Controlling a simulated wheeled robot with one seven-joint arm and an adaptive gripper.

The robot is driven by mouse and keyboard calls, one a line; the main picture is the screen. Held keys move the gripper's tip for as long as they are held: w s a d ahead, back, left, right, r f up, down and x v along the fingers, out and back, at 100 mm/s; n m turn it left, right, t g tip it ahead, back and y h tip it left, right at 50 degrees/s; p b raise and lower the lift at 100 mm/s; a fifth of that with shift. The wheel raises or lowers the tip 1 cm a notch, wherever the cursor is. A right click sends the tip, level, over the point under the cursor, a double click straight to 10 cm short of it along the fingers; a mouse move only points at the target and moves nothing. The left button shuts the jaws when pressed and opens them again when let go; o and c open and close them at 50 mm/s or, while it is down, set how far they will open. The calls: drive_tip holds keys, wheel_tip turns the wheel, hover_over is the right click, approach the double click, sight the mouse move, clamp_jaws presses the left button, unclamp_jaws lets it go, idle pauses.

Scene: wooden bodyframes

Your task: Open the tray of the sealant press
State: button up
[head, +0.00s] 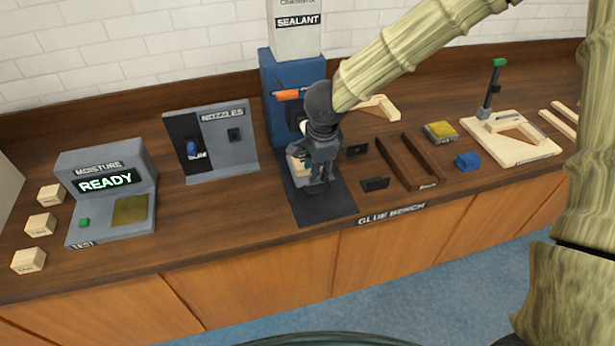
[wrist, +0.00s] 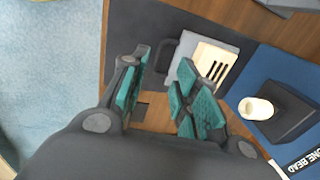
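The sealant press has a blue body (head: 290,75) with a white box marked SEALANT (head: 297,28) on top and a dark base plate (head: 325,207) in front. In the wrist view its grey tray (wrist: 235,42) carries a pale slotted wooden block (wrist: 212,62) and has a dark loop handle (wrist: 165,50) on its left side. The pale nozzle (wrist: 256,108) shows beside the tray. My gripper (head: 318,175) is over the front of the press, partly hiding the tray. In the wrist view my gripper (wrist: 160,82) is open, its fingers apart near the handle; contact cannot be told.
The nozzle stand (head: 212,135) and moisture tester (head: 110,190) are at left. Two small dark blocks (head: 375,184), a brown channel (head: 408,160), a blue block (head: 467,162) and a wooden fixture (head: 510,140) are at right. The bench front is mostly clear.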

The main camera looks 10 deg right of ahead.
sight(313, 192)
drive_tip(key=f, duration=0.3)
drive_tip(key=w+f+p, duration=0.1)
drive_tip(key=f, duration=0.3)
drive_tip(key=w+f, duration=0.1)
drive_tip(key=f, duration=0.2)
drive_tip(key=shift+w+a+f, duration=0.1)
drive_tip(key=shift+a+f, duration=0.05)
clamp_jaws()
